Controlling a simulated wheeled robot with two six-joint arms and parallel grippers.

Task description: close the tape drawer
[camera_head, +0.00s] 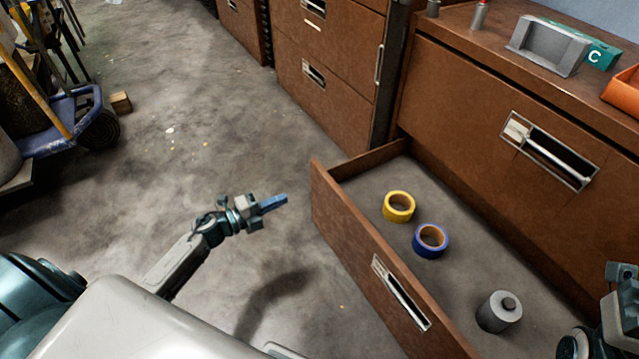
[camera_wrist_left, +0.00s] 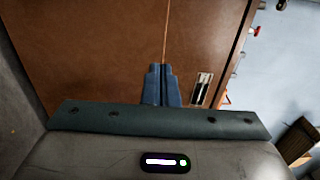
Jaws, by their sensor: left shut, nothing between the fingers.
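The open tape drawer (camera_head: 346,222) is brown wood and pulled well out of the cabinet. A silver recessed handle (camera_head: 401,293) is on its front. Inside lie a yellow tape roll (camera_head: 398,207), a blue tape roll (camera_head: 431,241) and a grey cylinder (camera_head: 499,312). My left gripper (camera_head: 284,200) is shut and empty, apart from the drawer front, near its far corner. In the left wrist view the blue fingers (camera_wrist_left: 162,72) are together, pointing at brown wood, with a silver handle (camera_wrist_left: 202,88) to their right. My right arm shows at the right edge; its fingers cannot be seen.
The cabinet (camera_head: 450,95) holds a shut upper drawer with a silver handle (camera_head: 548,151). On top stand a grey block (camera_head: 548,45) and an orange tray (camera_head: 624,92). Another cabinet (camera_head: 325,100) is beyond. A blue cart (camera_head: 60,120) and wooden block (camera_head: 121,103) are at left.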

